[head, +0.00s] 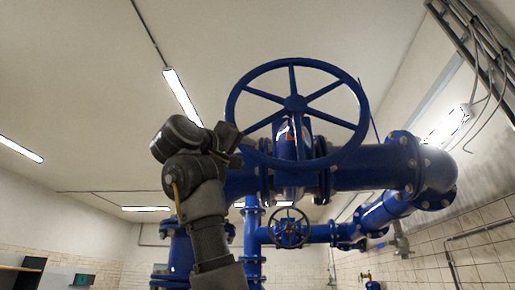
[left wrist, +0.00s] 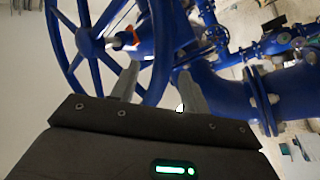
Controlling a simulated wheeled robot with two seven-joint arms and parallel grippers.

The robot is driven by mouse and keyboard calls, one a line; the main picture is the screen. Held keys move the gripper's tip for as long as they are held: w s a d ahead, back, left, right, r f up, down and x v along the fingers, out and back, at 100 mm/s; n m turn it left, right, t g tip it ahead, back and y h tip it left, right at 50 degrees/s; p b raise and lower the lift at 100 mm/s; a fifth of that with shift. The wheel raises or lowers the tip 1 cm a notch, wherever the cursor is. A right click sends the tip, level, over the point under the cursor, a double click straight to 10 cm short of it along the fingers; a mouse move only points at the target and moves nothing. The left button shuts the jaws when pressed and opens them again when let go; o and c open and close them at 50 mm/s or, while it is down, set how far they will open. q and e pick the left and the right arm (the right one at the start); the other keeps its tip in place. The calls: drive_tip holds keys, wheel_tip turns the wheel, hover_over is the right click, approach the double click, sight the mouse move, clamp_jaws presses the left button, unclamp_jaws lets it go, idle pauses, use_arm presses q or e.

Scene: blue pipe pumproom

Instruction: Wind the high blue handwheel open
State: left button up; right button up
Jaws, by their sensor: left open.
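The high blue handwheel (head: 295,103) is a large spoked ring on top of a thick blue pipe, in the upper middle of the head view. My left gripper (head: 232,146) is at the lower left of its rim. In the left wrist view the wheel (left wrist: 161,45) fills the upper left, and its rim passes between the two grey fingers of my left gripper (left wrist: 157,90). The fingers are apart, and I cannot tell whether either touches the rim. My right gripper is in neither view.
The thick blue pipe (head: 370,167) runs right from under the wheel to a flanged elbow. A cable ladder (head: 480,45) hangs at the upper right. The space left of my arm is free.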

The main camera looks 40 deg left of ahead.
sight(256, 156)
use_arm(q)
drive_tip(key=p+x, duration=0.1)
drive_tip(key=x, duration=0.2)
drive_tip(key=p+x, duration=0.2)
drive_tip(key=x, duration=0.2)
drive_tip(key=shift+f, duration=0.25)
drive_tip(key=shift+r, duration=0.1)
drive_tip(key=shift+w, duration=0.3)
clamp_jaws()
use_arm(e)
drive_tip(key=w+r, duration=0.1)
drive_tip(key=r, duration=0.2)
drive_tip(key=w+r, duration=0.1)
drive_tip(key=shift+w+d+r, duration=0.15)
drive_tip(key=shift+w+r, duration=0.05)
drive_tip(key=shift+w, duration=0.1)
